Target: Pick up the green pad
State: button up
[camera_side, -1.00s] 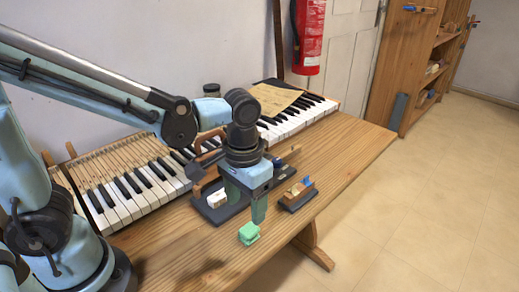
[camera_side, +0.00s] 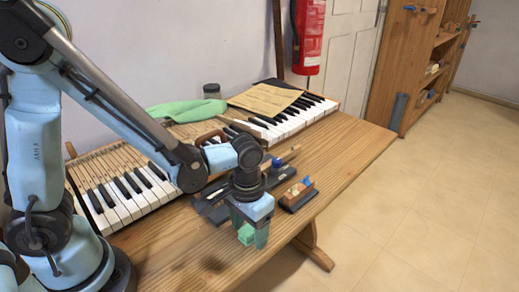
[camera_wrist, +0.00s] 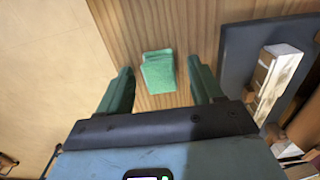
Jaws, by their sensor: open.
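The green pad (camera_side: 246,233) lies on the wooden table (camera_side: 340,150) near its front edge. In the wrist view the pad (camera_wrist: 158,72) looks like a small stack, a little beyond the fingertips and between their lines. My gripper (camera_side: 250,236) points down over the pad in the side view, its fingers partly covering it. The side view does not show clearly how high the fingertips are above the table.
A dark tray with a wooden block (camera_wrist: 277,75) lies right of the fingers in the wrist view. A small dark base with wooden and blue parts (camera_side: 299,194) stands to the right. Piano keys (camera_side: 130,190) and a green cloth (camera_side: 188,110) lie behind.

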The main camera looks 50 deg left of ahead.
aim_at(248, 229)
jog(key=shift+f, duration=0.1)
jog(key=c, duration=1.1)
jog(key=shift+r, duration=0.7)
notch_tip(248, 229, up, 2)
jog(key=shift+r, duration=0.2)
jog(key=s+d+r, duration=0.7)
jog(key=s, duration=0.2)
jog(key=shift+d, duration=0.25)
jog(key=shift+r, duration=0.1)
